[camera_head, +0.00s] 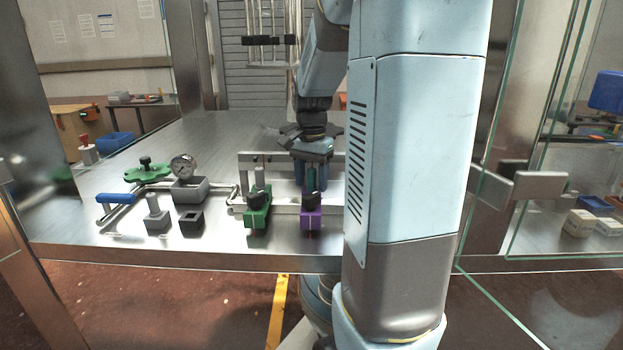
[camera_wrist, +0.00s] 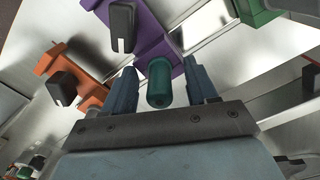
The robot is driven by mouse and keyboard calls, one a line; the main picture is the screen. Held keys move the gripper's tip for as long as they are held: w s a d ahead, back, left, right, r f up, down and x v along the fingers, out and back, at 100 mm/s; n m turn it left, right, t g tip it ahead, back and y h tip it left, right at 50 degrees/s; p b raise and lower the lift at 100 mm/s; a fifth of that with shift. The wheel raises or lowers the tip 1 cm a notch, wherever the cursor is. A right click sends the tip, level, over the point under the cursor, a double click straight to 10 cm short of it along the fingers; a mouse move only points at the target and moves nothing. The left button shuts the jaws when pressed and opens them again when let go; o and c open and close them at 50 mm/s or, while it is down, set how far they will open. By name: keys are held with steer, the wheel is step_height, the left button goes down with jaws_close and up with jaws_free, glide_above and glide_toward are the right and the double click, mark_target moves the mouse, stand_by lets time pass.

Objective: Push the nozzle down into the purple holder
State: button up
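The purple holder (camera_head: 311,219) stands near the front of the metal bench, with a black knob on its front. In the wrist view the purple holder (camera_wrist: 152,42) is at the top centre. The teal nozzle (camera_wrist: 159,84) stands at the purple holder; how deep it sits is hidden. In the head view the nozzle (camera_head: 310,179) shows behind the black knob. My gripper (camera_head: 311,186) points down over it. In the wrist view my gripper (camera_wrist: 161,68) has its blue fingers on either side of the nozzle, with a visible gap on each side.
A green holder (camera_head: 257,215) with a grey nozzle stands left of the purple one. An orange holder (camera_wrist: 68,75) shows in the wrist view. Grey blocks, a gauge (camera_head: 183,166), a green handwheel (camera_head: 147,171) and a blue-handled lever (camera_head: 116,198) are further left. The rear left bench is clear.

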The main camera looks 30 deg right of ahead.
steer(key=shift+r, duration=0.1)
step_height(320, 180, up, 14)
steer(key=shift+f, duration=0.2)
stand_by(0.5)
steer(key=s+a+f+n+t, duration=0.2)
steer(key=s+a+f+n, duration=0.1)
steer(key=s+a+n, duration=0.3)
steer(key=s+a+f+n+t, duration=0.3)
steer(key=s+a+n, duration=0.3)
steer(key=s+a, duration=0.3)
steer(key=shift+s+a+t, duration=0.2)
steer(key=shift+s+t, duration=0.1)
steer(key=shift+s, duration=0.8)
steer(key=shift+c, duration=0.3)
